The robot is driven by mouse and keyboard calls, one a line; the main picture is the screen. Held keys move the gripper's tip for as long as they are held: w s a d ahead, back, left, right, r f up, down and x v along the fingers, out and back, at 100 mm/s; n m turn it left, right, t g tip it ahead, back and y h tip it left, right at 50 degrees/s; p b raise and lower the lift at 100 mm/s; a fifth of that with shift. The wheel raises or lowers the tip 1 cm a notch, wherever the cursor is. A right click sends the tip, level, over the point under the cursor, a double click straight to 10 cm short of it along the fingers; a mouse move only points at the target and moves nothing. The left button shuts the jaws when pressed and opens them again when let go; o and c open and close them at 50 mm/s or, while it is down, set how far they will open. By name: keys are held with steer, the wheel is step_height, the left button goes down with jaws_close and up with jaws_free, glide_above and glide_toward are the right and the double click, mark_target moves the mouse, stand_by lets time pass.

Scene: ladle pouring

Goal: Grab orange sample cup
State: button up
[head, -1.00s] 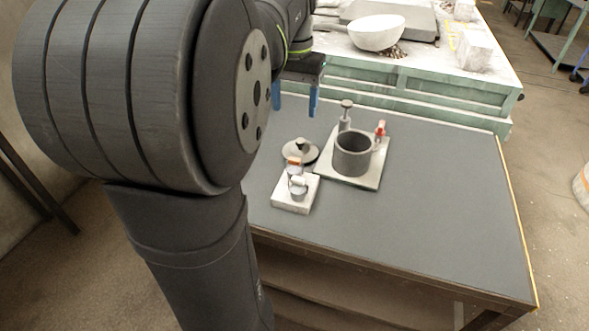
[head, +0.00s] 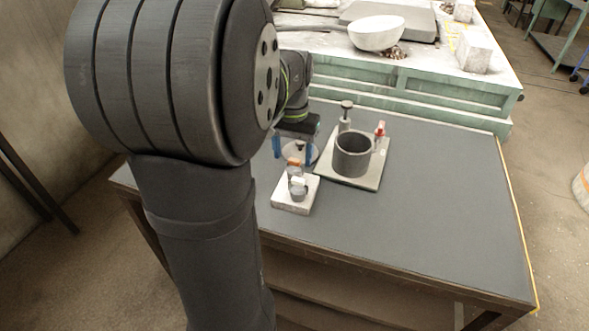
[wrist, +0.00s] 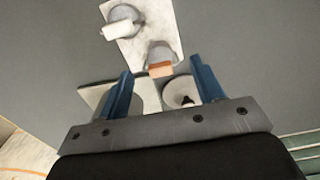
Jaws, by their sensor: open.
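The orange sample cup (head: 293,163), a small grey cup with an orange tab, stands at the back of a white block (head: 283,202) on the table. In the wrist view the orange cup (wrist: 160,54) is beyond the fingers, in line with the gap between them. A second cup (head: 298,187) with a white tab stands in front of it on the same block. My gripper (head: 293,158) is open, blue fingers pointing down, just behind and above the orange cup. In the wrist view nothing is between the fingertips (wrist: 160,75) that I can see gripped.
A grey pot (head: 353,155) stands on a pale board (head: 348,183) to the right, with a post (head: 346,115) and a red-topped item (head: 380,130). The table's right side is clear.

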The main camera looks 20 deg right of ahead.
mark_target(294, 160)
steer(key=shift+w+d+f, duration=0.1)
steer(key=shift+d+f, duration=0.05)
steer(key=shift+f, duration=1.35)
steer(key=shift+w+d+f, duration=0.1)
steer(key=shift+f, duration=1.4)
steer(key=c, duration=0.9)
